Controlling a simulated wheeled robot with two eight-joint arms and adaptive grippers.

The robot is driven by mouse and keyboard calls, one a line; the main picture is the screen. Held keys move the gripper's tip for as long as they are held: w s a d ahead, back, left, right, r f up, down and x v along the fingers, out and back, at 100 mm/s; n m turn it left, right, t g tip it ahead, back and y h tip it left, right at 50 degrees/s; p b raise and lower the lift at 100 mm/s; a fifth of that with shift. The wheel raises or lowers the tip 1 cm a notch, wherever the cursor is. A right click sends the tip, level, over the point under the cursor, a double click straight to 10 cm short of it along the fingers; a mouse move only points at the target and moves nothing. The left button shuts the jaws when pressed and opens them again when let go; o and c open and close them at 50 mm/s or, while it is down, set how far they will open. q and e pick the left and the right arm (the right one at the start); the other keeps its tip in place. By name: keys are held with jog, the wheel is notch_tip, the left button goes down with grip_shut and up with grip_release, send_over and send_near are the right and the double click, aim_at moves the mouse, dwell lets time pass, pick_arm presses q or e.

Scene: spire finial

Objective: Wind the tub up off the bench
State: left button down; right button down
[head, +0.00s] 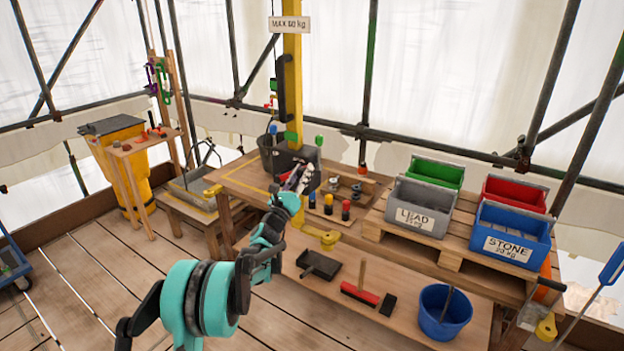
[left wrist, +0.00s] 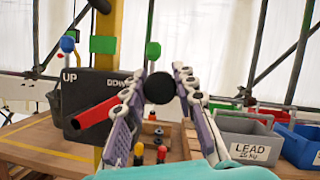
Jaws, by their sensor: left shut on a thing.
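The dark grey tub (head: 266,150) stands at the back of the bench (head: 238,181), partly hidden behind the winch box. Its edge also shows in the left wrist view (left wrist: 54,102). The dark winch box (left wrist: 90,92) is on the yellow post (head: 292,80) and is marked UP and DOWN. A red bar (left wrist: 95,122) sticks out in front of it. My left gripper (head: 302,178) is at the winch box. In the left wrist view its fingers (left wrist: 160,92) are shut on a round black knob (left wrist: 160,88). My right gripper is not in view.
Grey LEAD (head: 415,224) and blue STONE (head: 512,232) bins stand to the right, with green (head: 436,172) and red (head: 515,192) bins behind. Small coloured pegs (head: 328,204) stand near my gripper. A blue bucket (head: 444,310) is on the lower shelf.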

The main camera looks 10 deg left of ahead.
pick_arm(q)
jog(key=shift+w+a+r+n+y+p, duration=0.2)
jog(key=shift+a+r+n+y+p, duration=0.3)
jog(key=shift+r+n, duration=0.45)
jog(key=shift+a+f, duration=0.1)
jog(key=c, duration=1.2)
grip_release()
jog(key=shift+f, duration=0.1)
jog(key=v, duration=1.2)
